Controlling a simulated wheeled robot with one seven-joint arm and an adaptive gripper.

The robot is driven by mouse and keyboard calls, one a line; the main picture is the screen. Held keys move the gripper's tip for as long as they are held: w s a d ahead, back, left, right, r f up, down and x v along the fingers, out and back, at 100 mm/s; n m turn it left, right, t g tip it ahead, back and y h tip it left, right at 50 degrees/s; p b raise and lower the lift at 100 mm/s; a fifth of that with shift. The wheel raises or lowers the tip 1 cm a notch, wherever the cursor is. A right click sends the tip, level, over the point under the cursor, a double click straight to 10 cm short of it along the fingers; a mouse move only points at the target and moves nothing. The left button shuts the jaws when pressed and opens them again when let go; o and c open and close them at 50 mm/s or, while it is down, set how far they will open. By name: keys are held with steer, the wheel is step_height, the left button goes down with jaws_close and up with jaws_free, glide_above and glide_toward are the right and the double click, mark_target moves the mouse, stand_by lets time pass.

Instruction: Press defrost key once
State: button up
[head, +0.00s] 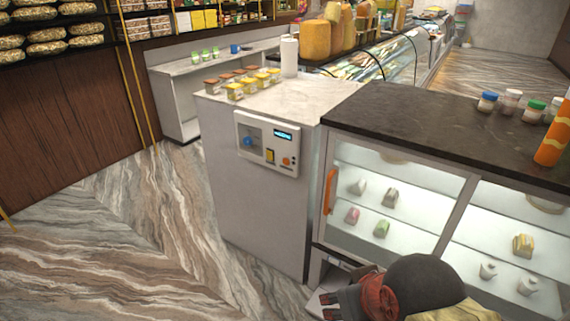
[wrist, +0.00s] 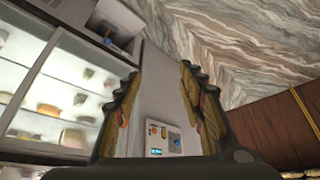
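A pale control panel (head: 260,152) is set on the upper side of the white counter block, left of centre in the head view. It carries a blue round knob (head: 248,141), a lit display (head: 283,134), a yellow key (head: 270,155) and a small orange button (head: 286,161). Lettering is too small to read, so I cannot tell which is the defrost key. In the wrist view the panel (wrist: 173,131) shows between my fingers, some distance beyond them. My gripper (wrist: 158,75) is open and empty. In the head view my arm is at the bottom right, apart from the panel.
The white counter block (head: 245,210) has yellow-lidded jars (head: 236,90) on top. A lit glass display case (head: 400,195) with a dark top (head: 430,125) and an orange handle (head: 330,191) stands to its right. The marble floor (head: 120,220) at left is clear.

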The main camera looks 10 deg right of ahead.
steer(key=shift+c, duration=0.9)
